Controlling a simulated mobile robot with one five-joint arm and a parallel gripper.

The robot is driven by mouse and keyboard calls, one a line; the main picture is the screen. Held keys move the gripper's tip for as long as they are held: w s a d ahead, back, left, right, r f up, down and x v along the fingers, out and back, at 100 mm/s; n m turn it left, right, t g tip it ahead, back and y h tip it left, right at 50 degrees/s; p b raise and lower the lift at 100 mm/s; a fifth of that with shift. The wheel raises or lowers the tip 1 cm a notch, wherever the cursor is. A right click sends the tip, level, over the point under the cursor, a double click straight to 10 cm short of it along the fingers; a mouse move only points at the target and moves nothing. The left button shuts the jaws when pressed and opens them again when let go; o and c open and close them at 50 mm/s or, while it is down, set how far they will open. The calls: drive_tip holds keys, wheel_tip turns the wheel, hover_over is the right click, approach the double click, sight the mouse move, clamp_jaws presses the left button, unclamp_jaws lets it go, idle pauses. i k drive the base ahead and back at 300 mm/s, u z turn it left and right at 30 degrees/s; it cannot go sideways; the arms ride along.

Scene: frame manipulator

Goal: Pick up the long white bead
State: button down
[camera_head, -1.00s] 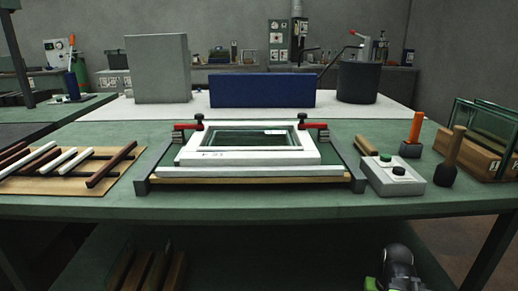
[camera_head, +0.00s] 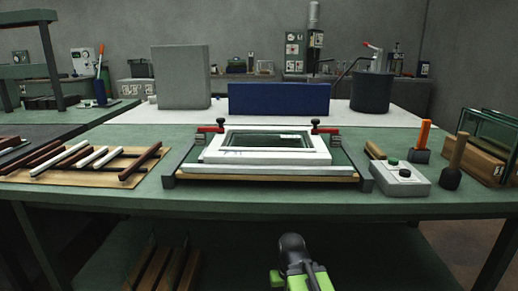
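The long white bead (camera_head: 60,158) lies on a tan board at the left of the green bench, slanting among brown strips and shorter white strips. My gripper (camera_head: 292,248) appears as a dark rounded end with bright green parts at the bottom centre. It is in front of the bench edge, well to the right of the bead and apart from it. Its fingers cannot be made out, and I see nothing held in it.
A white frame (camera_head: 230,156) sits in a clamping jig mid-bench. To its right are a grey button box (camera_head: 402,182), a wooden-handled mallet (camera_head: 456,160) and glass panes (camera_head: 490,130). Brown strips (camera_head: 145,162) surround the bead. A lower shelf holds wooden slats (camera_head: 165,268).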

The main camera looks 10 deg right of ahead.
sight(44, 167)
drive_tip(key=u, duration=0.15)
drive_tip(key=i, duration=1)
drive_tip(key=z, duration=0.15)
drive_tip(key=k, duration=0.7)
drive_tip(key=u, duration=2.8)
drive_tip(key=k, duration=1.1)
drive_tip(key=z, duration=0.9)
drive_tip(key=i, duration=0.85)
drive_tip(key=z, duration=0.35)
